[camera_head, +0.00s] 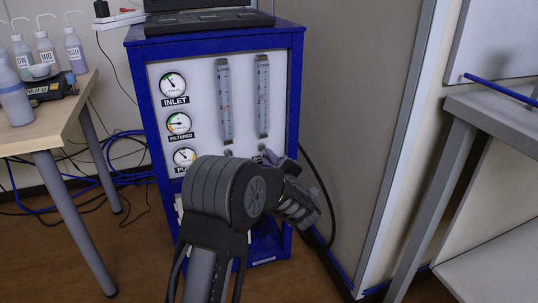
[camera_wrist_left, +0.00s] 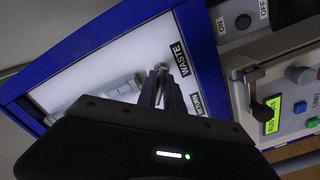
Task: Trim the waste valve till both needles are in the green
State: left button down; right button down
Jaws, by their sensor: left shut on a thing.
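The blue-framed analyser cabinet (camera_head: 222,38) has a white front panel with the INLET gauge (camera_head: 173,85), FILTERED gauge (camera_head: 179,123) and a third gauge (camera_head: 185,157) below. The inlet needle points up and left; the filtered needle points left. The faces are too small to tell whether any needle is in the green. My left gripper (camera_head: 279,160) is at the panel's lower right, mostly behind its own wrist. In the left wrist view its fingers (camera_wrist_left: 169,92) are shut on the waste valve (camera_wrist_left: 161,67), beside the WASTE label (camera_wrist_left: 180,59). The valve's angle is unclear. My right gripper is out of view.
Two upright flow tubes (camera_head: 225,100) (camera_head: 263,95) stand above the valves. A laptop (camera_head: 208,20) sits on the cabinet. A wooden table (camera_head: 50,131) with bottles is at left, with blue cables on the floor. A grey partition (camera_head: 365,100) and metal bench (camera_head: 500,112) are at right.

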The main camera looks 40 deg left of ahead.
pick_arm(q)
jog(key=m+p, duration=0.3)
jog(key=shift+r, duration=0.25)
jog(key=m+p, duration=0.5)
jog(key=shift+m, duration=0.4)
jog(key=m+p, duration=0.2)
jog(key=shift+f+m+p, duration=0.1)
jog(key=shift+m+p, duration=0.2)
jog(key=shift+p, duration=0.05)
jog(key=m+p, duration=0.2)
jog(key=m, duration=0.1)
jog(key=shift+f+m+p, duration=0.15)
jog(key=shift+m+p, duration=0.5)
jog(key=shift+m, duration=0.65)
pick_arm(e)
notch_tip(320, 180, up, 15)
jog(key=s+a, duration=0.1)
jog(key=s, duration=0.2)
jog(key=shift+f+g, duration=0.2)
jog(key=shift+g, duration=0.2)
pick_arm(q)
jog(key=c, duration=1.5)
grip_release()
